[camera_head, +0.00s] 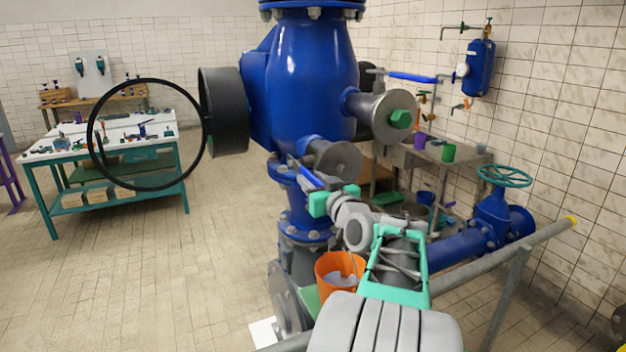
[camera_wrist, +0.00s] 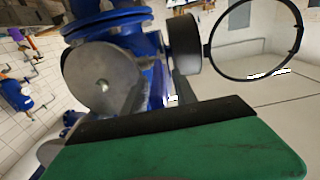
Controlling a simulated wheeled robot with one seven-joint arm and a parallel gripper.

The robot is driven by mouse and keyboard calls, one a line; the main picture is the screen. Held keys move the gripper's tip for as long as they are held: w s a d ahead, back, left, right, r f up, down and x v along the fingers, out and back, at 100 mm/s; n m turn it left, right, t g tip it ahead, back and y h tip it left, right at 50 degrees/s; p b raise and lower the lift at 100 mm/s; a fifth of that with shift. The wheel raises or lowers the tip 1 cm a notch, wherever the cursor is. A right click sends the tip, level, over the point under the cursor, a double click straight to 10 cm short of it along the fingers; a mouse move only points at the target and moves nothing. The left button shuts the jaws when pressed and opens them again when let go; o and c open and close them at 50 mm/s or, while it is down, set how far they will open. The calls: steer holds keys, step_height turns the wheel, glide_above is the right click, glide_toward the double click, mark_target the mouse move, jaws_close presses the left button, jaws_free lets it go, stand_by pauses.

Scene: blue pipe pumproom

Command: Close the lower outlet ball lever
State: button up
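The lower outlet (camera_head: 338,160) is a short grey stub with a round end plate on the big blue pipe body. A blue lever (camera_head: 304,172) slants down below it, and its lower end is close to my gripper (camera_head: 325,203). My gripper's green part is just under and in front of the lever; I cannot tell whether they touch. In the wrist view a large green finger with a dark edge (camera_wrist: 180,140) fills the bottom, and the outlet's round grey plate (camera_wrist: 103,78) is just beyond it. The lever is not clear there, and the finger gap is hidden.
A large black handwheel (camera_head: 92,150) stands out at the left. The upper outlet (camera_head: 385,116) with a green nut is above right. An orange bucket (camera_head: 326,272) stands below my wrist. A grey rail (camera_head: 510,250) and a teal-wheeled valve (camera_head: 504,176) are at right. Left floor is clear.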

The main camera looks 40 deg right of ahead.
steer(key=shift+c, duration=0.5)
jaws_close()
stand_by(0.8)
